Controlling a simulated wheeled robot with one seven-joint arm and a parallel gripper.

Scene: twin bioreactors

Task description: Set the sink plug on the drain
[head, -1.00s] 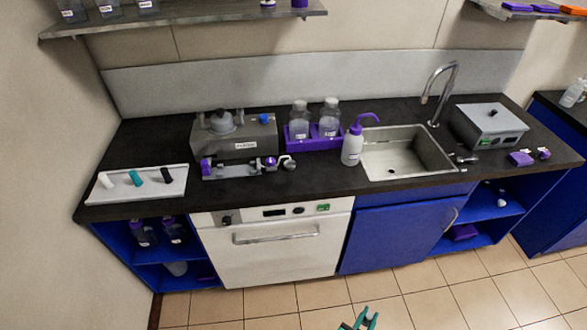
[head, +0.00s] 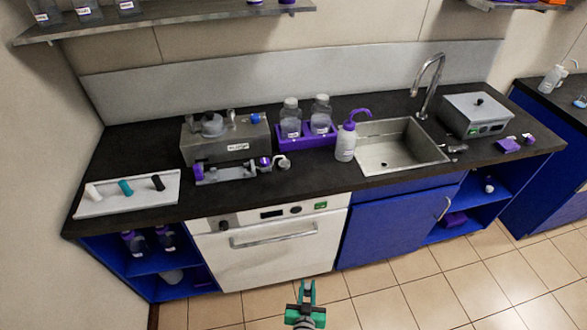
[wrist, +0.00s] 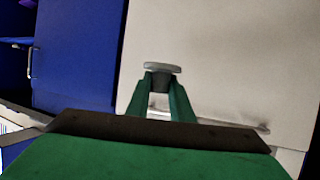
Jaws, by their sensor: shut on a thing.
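A grey disc-shaped plug (wrist: 162,68) is between the green fingertips of my gripper (wrist: 160,84) in the wrist view, with its flat face past the tips. My gripper is shut on it. In the head view my gripper (head: 307,290) is low in front of the white dishwasher, well below the counter top, where the plug is too small to make out clearly. The steel sink (head: 425,150) is set in the counter to the right, with a dark drain (head: 384,163) on its floor. The sink is up and right of my gripper.
A purple-capped wash bottle (head: 346,143) stands just left of the sink. A curved tap (head: 429,85) rises behind it, and a grey box (head: 477,115) stands to its right. A purple rack (head: 305,142) holds two bottles. The tiled floor is clear.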

